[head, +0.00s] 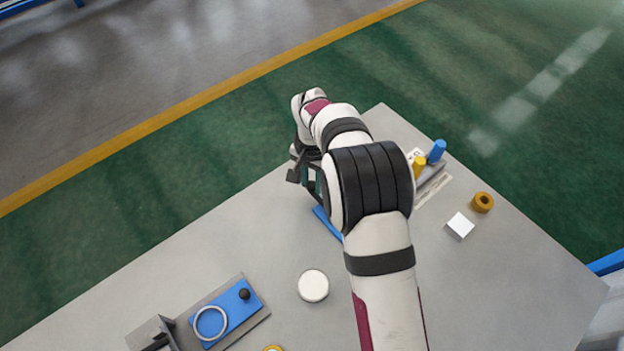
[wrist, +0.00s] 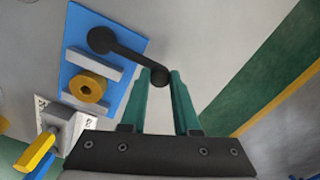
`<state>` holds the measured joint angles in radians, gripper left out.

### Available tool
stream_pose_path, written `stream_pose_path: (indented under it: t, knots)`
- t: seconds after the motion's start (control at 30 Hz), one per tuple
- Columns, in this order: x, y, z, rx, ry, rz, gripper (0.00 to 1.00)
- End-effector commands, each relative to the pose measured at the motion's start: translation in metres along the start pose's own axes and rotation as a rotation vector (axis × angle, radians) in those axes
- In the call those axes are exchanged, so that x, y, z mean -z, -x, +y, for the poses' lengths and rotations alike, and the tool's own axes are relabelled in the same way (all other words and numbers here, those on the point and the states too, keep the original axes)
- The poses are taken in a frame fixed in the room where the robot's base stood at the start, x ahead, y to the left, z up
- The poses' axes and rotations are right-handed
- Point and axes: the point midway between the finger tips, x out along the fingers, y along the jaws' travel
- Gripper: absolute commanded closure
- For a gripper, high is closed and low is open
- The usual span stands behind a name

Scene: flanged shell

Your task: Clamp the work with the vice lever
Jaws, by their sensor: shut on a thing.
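In the wrist view the vice has a blue base (wrist: 75,70) with two grey jaws (wrist: 93,63). The work, an orange-yellow ring (wrist: 88,88), sits between the jaws; I cannot tell whether both touch it. The black vice lever (wrist: 128,53) runs from a round pivot beside the far jaw, out past the base edge to a knob. My gripper (wrist: 160,75), with green fingers, is shut on the knob at the lever's end. In the head view my arm hides most of the vice; only a strip of blue base (head: 326,223) shows.
A blue peg (head: 437,151) and a yellow peg (head: 420,167) stand on a grey holder beyond my arm. A brown ring (head: 482,202), a white block (head: 460,225) and a white disc (head: 313,286) lie on the table. A blue fixture (head: 236,303) stands front left.

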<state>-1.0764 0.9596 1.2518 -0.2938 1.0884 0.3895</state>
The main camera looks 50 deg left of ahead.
Motion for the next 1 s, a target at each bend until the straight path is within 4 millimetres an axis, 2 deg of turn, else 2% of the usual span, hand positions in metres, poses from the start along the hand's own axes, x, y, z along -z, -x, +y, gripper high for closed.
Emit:
stream_pose_path:
  t: [0.63,1.0]
  knots:
    - [-0.002,0.001,-0.001,-0.001,0.028,0.0,1.0]
    - [-0.023,0.001,-0.006,-0.002,0.277,-0.001,1.0]
